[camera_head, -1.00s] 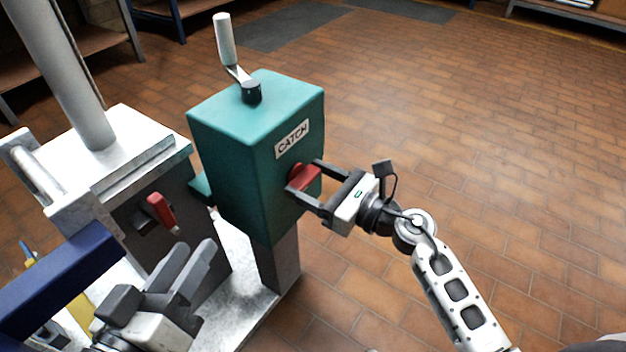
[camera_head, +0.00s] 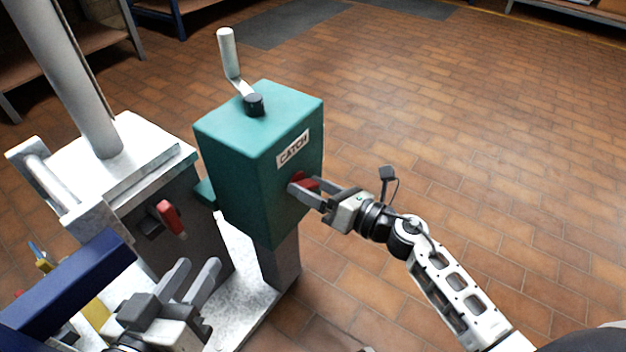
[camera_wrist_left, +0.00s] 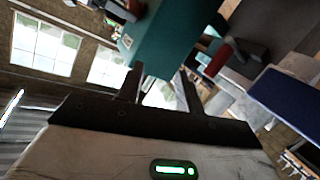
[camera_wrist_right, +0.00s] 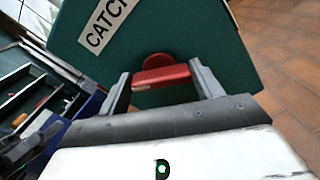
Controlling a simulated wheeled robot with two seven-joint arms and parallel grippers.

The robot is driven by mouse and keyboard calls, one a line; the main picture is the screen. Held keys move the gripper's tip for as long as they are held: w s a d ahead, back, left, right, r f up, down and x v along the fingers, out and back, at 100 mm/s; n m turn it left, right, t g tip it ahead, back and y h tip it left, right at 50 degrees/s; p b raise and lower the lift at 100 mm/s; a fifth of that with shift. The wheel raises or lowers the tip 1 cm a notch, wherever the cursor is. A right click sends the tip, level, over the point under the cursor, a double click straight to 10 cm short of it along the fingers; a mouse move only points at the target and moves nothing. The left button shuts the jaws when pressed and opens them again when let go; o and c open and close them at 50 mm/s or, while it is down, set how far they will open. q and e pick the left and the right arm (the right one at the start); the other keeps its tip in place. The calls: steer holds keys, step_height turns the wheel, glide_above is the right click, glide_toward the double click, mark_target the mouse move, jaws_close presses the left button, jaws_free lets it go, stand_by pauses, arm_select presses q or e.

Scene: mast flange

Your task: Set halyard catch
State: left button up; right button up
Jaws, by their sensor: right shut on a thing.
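The halyard catch is a red handle on the side of a teal box (camera_head: 232,150), below a white plate (camera_head: 293,150) lettered CATCH. My right gripper (camera_head: 307,193) is shut on the red catch handle (camera_wrist_right: 161,77), with one finger on each side of it in the right wrist view. The handle lies roughly level in that view, with a rounded red hub behind it. My left gripper (camera_head: 196,279) is open and empty, in front of the grey mast base and below a second red handle (camera_head: 169,217).
A crank with a pale grip (camera_head: 229,53) stands on top of the teal box. A grey mast (camera_head: 75,85) rises from the metal base at left. A dark blue bar (camera_head: 65,285) lies near my left gripper. The tiled floor at right is clear.

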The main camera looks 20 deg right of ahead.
steer(key=m+p, duration=0.1)
steer(key=m, duration=0.2)
steer(key=shift+r, duration=0.1)
steer(key=shift+d+m+p, duration=0.1)
steer(key=shift+m+p, duration=0.65)
steer(key=shift+m, duration=0.05)
steer(key=m+p, duration=0.1)
steer(key=m, duration=0.1)
steer(key=shift+m, duration=0.4)
steer(key=shift+m+p, duration=0.8)
steer(key=shift+m, duration=0.3)
arm_select(q)
steer(key=shift+s+a+f+g+y+p, duration=0.15)
steer(key=shift+a+f+g+y, duration=0.25)
steer(key=shift+f, duration=0.2)
steer(key=shift+a+f+g+y+p, duration=0.15)
steer(key=shift+a+f+g+y, duration=0.1)
steer(key=shift+f+g, duration=0.35)
steer(key=shift+s+a+f+g+y+p, duration=0.15)
steer(key=shift+a+f+g+y, duration=0.2)
steer(key=shift+f, duration=0.25)
arm_select(e)
steer(key=shift+f+m, duration=0.25)
steer(key=shift+m, duration=0.85)
arm_select(q)
steer(key=shift+f, duration=0.25)
steer(key=shift+w, duration=0.1)
